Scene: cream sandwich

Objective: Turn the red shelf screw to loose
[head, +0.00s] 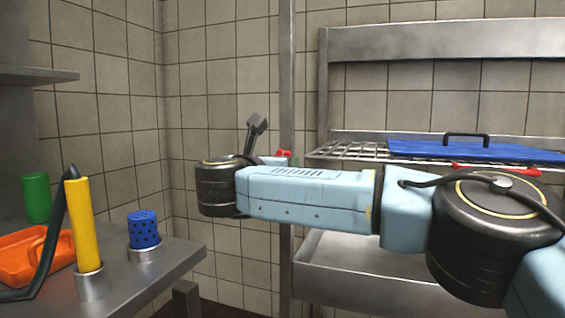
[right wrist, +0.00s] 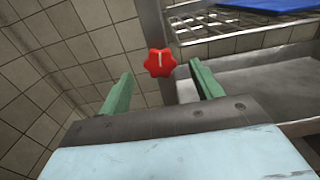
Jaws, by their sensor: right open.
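The red shelf screw (right wrist: 160,63) is a lobed knob with a pale line on its face, set on the steel post. In the right wrist view it lies ahead of and between the two green fingers of my right gripper (right wrist: 159,88), which is open and empty. In the head view a small part of the red screw (head: 283,153) shows behind my right arm, by the post (head: 286,80). The right gripper is mostly hidden there. My left gripper is not in view.
A wire shelf (head: 345,150) carries a blue lid (head: 470,152) with a black handle. A steel basin (head: 350,268) is below. At left, a counter (head: 180,262) holds a yellow cylinder (head: 84,225), blue shaker (head: 144,232), green cup (head: 36,198) and orange tray (head: 20,262).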

